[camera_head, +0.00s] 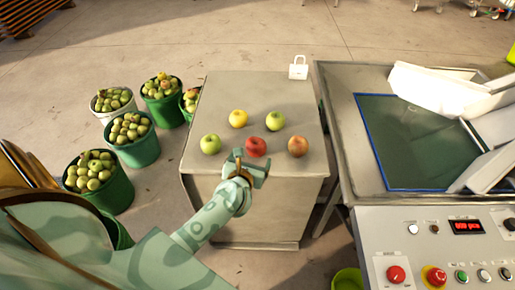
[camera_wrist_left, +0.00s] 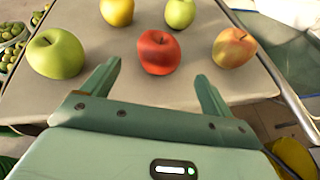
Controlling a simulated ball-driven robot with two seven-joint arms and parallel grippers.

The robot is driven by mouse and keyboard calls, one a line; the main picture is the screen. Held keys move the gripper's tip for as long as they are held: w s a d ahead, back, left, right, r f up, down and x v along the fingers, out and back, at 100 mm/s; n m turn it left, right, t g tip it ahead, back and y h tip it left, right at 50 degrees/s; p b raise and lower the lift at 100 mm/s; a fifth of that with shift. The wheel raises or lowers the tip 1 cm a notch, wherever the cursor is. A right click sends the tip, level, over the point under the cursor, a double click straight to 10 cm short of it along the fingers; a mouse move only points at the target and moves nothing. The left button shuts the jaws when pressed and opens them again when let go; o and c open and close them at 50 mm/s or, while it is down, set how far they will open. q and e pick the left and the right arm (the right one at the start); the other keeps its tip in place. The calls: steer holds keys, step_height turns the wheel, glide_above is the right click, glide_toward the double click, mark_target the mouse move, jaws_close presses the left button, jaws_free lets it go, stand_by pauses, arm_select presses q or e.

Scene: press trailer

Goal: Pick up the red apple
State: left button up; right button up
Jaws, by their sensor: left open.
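The red apple (camera_head: 256,146) sits on the grey cabinet top (camera_head: 222,100), near its front edge. It also shows in the left wrist view (camera_wrist_left: 159,53), just beyond the fingertips and between their lines. My left gripper (camera_head: 251,158) is at the cabinet's front edge, right in front of the red apple, and partly overlaps its lower side in the head view. In the left wrist view my left gripper (camera_wrist_left: 158,80) is open, with nothing between its fingers. My right gripper is not in view.
A green apple (camera_head: 210,144) and an orange-red apple (camera_head: 298,146) flank the red one. A yellow apple (camera_head: 238,118) and another green apple (camera_head: 275,121) are behind. Fruit buckets (camera_head: 135,150) stand left; a press machine (camera_head: 345,160) stands right.

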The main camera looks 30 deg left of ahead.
mark_target(253, 153)
arm_select(q)
steer(key=x, duration=0.3)
steer(key=shift+w+a+f+b, duration=0.1)
steer(key=shift+w+a+b, duration=0.05)
steer(key=shift+b, duration=0.15)
steer(key=b+x, duration=0.1)
steer(key=x, duration=0.4)
steer(key=shift+w+b, duration=0.1)
steer(key=shift+b, duration=0.3)
steer(key=shift+r, duration=0.25)
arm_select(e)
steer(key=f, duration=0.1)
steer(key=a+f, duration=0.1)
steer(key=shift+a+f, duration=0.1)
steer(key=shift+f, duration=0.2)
arm_select(q)
steer(key=c, duration=1.2)
steer(key=shift+o, duration=0.2)
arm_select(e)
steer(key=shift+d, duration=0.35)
